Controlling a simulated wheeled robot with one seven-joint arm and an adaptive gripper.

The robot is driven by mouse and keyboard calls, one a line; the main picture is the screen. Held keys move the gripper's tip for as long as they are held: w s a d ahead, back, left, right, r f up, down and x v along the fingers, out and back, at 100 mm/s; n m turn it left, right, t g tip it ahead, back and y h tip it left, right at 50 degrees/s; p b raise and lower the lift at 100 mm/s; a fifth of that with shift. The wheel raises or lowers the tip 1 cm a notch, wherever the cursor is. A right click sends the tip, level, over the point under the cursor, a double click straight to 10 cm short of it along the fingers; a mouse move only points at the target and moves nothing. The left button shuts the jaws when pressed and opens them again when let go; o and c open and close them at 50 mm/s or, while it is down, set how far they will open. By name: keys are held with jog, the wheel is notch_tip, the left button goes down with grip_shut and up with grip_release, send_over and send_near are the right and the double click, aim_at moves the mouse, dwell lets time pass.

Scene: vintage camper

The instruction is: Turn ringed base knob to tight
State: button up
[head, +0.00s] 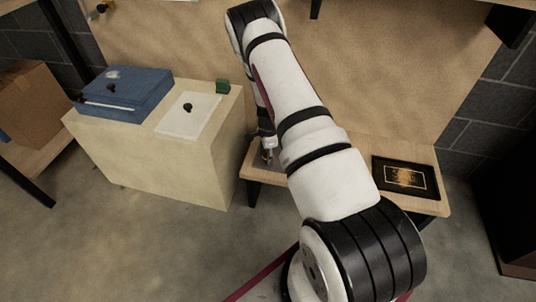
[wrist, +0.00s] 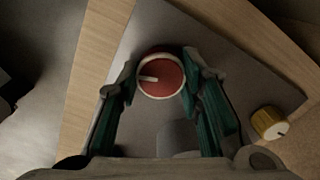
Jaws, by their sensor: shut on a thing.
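The ringed knob (wrist: 167,85) is red with a pale ring around its edge and a white pointer mark. It sits on a grey plate (wrist: 235,72) in the upper middle of the wrist view. The mark points to the left in that view. My gripper (wrist: 160,80) has one green-padded finger on each side of the knob and is shut on it. In the head view my gripper (head: 267,153) is low over the wooden bench, and my arm hides much of the plate. I see no readable "tight" label.
A yellow knob (wrist: 268,122) with a dark mark is at the right of the plate, close to my right finger. On the bench (head: 262,175) a dark framed panel (head: 405,178) lies to the right. A pale cabinet (head: 150,160) with a blue box (head: 124,93) stands left.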

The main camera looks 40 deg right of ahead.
jog(key=shift+m, duration=0.6)
jog(key=o, duration=1.2)
jog(key=shift+c, duration=0.2)
jog(key=shift+r, duration=0.1)
notch_tip(320, 180, up, 12)
jog(key=shift+s+a, duration=0.15)
jog(key=shift+s, duration=0.1)
